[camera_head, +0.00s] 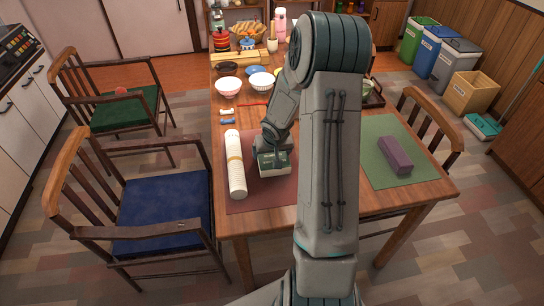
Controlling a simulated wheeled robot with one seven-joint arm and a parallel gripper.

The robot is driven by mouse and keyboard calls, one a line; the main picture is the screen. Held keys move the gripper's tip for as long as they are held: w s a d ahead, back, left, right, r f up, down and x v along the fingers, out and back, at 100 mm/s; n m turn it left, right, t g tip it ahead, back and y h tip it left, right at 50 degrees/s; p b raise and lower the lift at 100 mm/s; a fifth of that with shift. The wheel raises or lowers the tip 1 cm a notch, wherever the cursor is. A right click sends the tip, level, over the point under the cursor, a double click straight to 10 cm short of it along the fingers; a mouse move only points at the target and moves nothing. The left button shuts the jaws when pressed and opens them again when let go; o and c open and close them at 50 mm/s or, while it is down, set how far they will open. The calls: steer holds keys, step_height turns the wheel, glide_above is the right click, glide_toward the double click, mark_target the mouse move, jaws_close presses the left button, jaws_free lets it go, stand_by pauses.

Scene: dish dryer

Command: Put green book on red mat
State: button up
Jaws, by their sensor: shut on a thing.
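The red mat (262,198) lies on the wooden table's near left part. The green book (274,164), dark green on top with a pale lower edge, is over the mat. I cannot tell whether it touches the mat or is slightly above it. My gripper (268,150) points down at the book's far side and is shut on it. The fingertips are mostly hidden by the book and the gripper body. My arm hides the mat's right part.
A long white roll (235,165) lies left of the book, on the mat's left side. A purple block (395,155) rests on a green mat (378,176) at the right. Chairs flank the table, including a blue-seated one (165,213).

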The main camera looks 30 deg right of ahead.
steer(key=shift+f, duration=0.5)
steer(key=shift+f, duration=0.1)
steer(key=o, duration=0.8)
steer(key=p+v, duration=0.4)
steer(key=v, duration=0.8)
steer(key=s+a+r+n, duration=0.1)
steer(key=s+a+r, duration=0.4)
steer(key=s, duration=0.2)
steer(key=s+a+r+n+g, duration=0.1)
steer(key=s+a+r, duration=0.4)
steer(key=s, duration=0.2)
steer(key=s+a+r+n+y, duration=0.1)
steer(key=s+a+r, duration=0.4)
steer(key=s, duration=0.1)
steer(key=shift+s+r, duration=0.3)
steer(key=shift+s, duration=0.1)
